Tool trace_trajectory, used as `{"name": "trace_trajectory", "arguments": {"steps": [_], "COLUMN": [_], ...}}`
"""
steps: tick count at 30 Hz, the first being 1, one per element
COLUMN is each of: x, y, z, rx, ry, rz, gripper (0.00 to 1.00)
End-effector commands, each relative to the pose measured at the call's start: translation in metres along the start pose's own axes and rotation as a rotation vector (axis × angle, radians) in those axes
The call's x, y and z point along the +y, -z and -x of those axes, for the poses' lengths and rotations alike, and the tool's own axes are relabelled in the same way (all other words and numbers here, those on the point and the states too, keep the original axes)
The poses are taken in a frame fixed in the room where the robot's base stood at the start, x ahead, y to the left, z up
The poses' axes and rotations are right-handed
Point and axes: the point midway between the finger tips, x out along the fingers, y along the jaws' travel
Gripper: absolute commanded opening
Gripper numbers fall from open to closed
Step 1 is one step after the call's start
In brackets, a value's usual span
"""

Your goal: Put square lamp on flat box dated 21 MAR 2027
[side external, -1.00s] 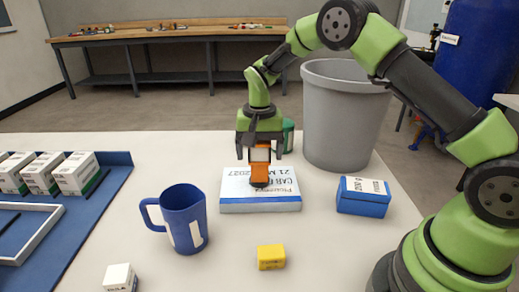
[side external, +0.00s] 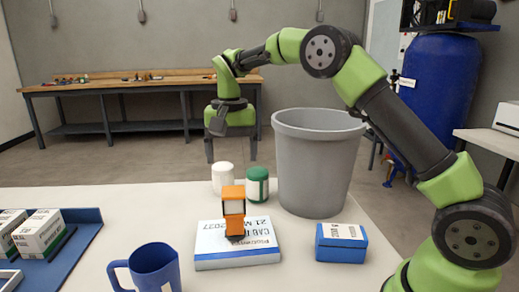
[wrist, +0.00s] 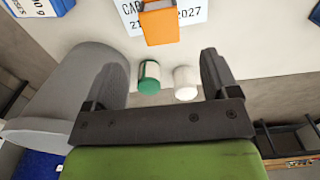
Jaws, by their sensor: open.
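The square lamp (side external: 233,212), orange with a pale panel, stands upright on the flat box (side external: 240,256). The box is white and blue, with the date 21 MAR printed on top and partly covered by the lamp in the side view. In the wrist view, the orange lamp (wrist: 160,24) sits over the box label (wrist: 193,12), where 2027 shows. My gripper (side external: 231,155) is raised above and behind the lamp, clear of it. In the wrist view its two fingers (wrist: 160,82) are spread wide with nothing held between them.
A white jar (side external: 222,178) and a green jar (side external: 257,185) stand behind the box, near the grey bin (side external: 316,165). A blue box (side external: 341,243) is to the right. A blue mug (side external: 150,268) is front left. A blue tray (side external: 84,236) holds white cartons.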

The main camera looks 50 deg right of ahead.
Motion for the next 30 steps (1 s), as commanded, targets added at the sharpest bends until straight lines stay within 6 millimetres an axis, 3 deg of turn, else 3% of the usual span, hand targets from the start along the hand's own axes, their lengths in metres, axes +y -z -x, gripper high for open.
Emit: {"name": "trace_trajectory", "arguments": {"steps": [5, 8, 12, 18, 24, 30], "x": [0.002, 0.009, 0.03, 0.071, 0.114, 0.139], "y": [-0.005, -0.019, -0.054, -0.117, -0.175, -0.207], "z": [0.011, 0.034, 0.075, 0.109, 0.107, 0.09], "rx": [0.011, 0.037, 0.102, 0.214, 0.334, 0.416], "ry": [0.017, 0.058, 0.149, 0.286, 0.406, 0.475], "rz": [0.015, 0.055, 0.14, 0.26, 0.355, 0.405], "gripper": [0.81, 0.81, 0.81, 0.81, 0.81, 0.81]}}
